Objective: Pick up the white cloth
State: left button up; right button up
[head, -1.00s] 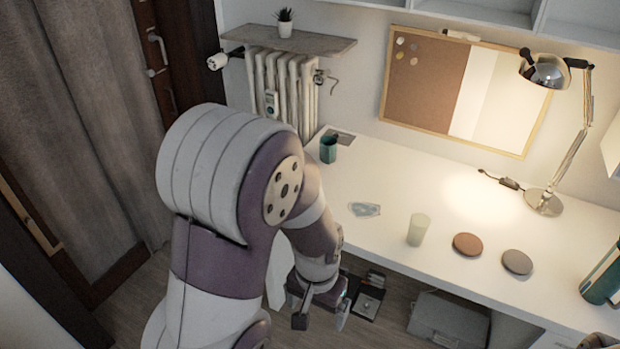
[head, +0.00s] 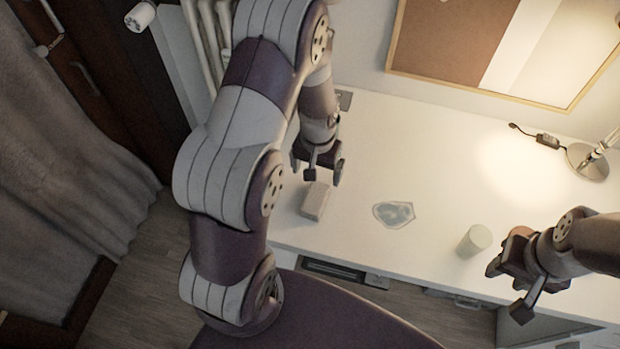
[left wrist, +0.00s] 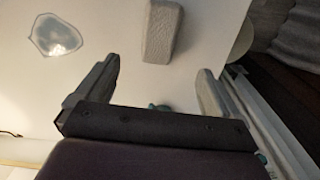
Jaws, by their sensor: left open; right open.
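The white cloth (head: 315,200) looks like a small folded, rough-textured block lying on the white desk near its left front edge. In the left wrist view the cloth (left wrist: 162,32) lies beyond the fingertips, roughly in line with the gap between them. My left gripper (head: 322,177) is above the desk just behind the cloth, open and empty; its two spread fingers also show in the left wrist view (left wrist: 158,66). My right gripper (head: 508,290) is open and empty over the front right of the desk, away from the cloth.
A flat, clear, crumpled-looking piece (head: 394,214) lies right of the cloth. A pale cup (head: 474,240) stands close to my right gripper, with a brown disc (head: 521,232) partly hidden behind that gripper.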

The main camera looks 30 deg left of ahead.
aim_at(316, 197)
pick_arm(q)
jog(key=f, duration=1)
jog(key=shift+s+d+f+p, duration=0.15)
jog(key=shift+s+f+p, duration=0.1)
jog(key=shift+s+p, duration=0.1)
jog(key=shift+w+f, duration=0.1)
jog(key=shift+f, duration=0.25)
jog(key=c, duration=1.1)
